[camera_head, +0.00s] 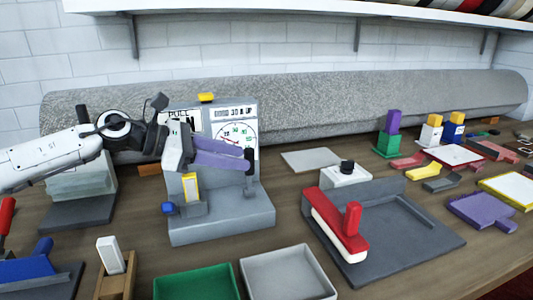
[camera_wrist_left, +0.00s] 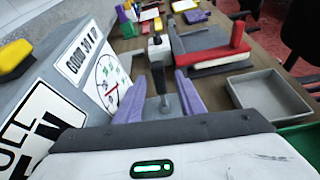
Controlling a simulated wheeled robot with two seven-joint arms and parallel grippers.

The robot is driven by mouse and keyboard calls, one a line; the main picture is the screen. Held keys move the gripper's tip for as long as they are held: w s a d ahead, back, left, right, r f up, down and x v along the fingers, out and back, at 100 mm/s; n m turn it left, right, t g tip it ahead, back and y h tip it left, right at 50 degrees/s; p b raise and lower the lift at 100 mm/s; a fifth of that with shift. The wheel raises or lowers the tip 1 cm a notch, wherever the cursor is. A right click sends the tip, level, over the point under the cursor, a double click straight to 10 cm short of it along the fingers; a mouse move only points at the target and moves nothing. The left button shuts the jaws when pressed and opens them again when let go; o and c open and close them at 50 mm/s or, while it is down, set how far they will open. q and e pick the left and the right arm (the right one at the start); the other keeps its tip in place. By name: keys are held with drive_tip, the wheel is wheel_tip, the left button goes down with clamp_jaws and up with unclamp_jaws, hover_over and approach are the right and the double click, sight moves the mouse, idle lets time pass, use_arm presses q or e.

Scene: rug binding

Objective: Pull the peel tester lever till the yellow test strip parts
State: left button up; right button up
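The peel tester (camera_head: 222,222) is a grey stand with a dial panel (camera_head: 236,133); the panel also shows in the left wrist view (camera_wrist_left: 108,84). Its lever (camera_head: 250,160) stands upright at the right side with a dark grip. The yellow test strip (camera_head: 191,187) is upright at the front left of the tester and looks whole. My left gripper (camera_head: 243,159) reaches in from the left with its purple fingertips at the lever. In the left wrist view the fingers (camera_wrist_left: 163,82) are apart, with the lever showing between them; contact cannot be told. My right gripper is out of view.
A red-handled tool (camera_head: 340,225) on a dark tray stands right of the tester. A green tray (camera_head: 197,284) and a grey tray (camera_head: 287,273) lie in front. A grey rug roll (camera_head: 320,103) lies behind. Several coloured blocks and pieces cover the right side.

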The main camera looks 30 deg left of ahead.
sight(254, 160)
use_arm(q)
drive_tip(key=p+x, duration=0.2)
drive_tip(key=x, duration=0.6)
drive_tip(key=shift+w+p, duration=0.1)
drive_tip(key=shift+p, duration=0.3)
clamp_jaws()
